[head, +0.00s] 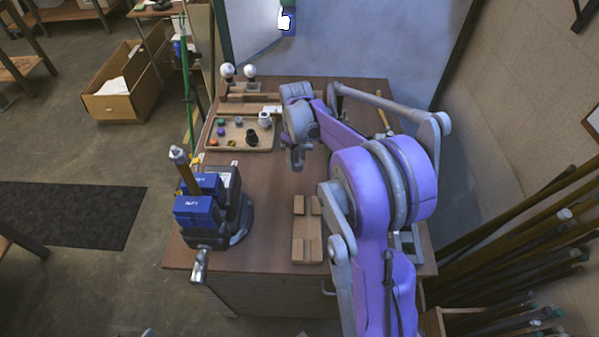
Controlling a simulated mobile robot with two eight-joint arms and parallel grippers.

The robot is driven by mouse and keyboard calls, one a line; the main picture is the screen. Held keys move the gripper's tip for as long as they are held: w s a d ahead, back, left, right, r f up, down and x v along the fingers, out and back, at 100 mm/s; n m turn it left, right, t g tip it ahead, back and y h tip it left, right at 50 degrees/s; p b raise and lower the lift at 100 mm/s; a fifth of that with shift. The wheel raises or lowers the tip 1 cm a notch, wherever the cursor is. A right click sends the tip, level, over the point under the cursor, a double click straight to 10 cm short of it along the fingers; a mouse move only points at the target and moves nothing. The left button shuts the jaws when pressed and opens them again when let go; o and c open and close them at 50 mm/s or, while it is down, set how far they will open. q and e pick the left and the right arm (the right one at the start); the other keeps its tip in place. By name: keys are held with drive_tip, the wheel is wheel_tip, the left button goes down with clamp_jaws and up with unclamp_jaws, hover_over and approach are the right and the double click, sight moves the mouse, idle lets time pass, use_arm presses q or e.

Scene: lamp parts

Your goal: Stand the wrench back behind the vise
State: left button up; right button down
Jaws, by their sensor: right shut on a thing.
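The blue vise (198,207) stands at the left front corner of the table. A brown rod with a metal top (183,168) stands upright at its jaws, and a small yellow piece shows just behind it. My right gripper (295,160) points down over the middle of the table, right of the parts tray and well apart from the vise. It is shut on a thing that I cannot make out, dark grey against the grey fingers. I cannot pick out the wrench with certainty. My left gripper is not in view.
A tray (262,143) of small coloured parts lies behind the vise. A rack (235,107) with two white bulbs stands at the back. A wooden fixture (307,240) lies at the front. The table (262,205) is clear between vise and fixture. Poles (520,290) fill the right side.

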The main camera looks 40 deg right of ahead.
drive_tip(key=shift+f, duration=2.85)
drive_tip(key=shift+f, duration=0.2)
drive_tip(key=shift+c, duration=1.7)
unclamp_jaws()
drive_tip(key=shift+r, duration=0.1)
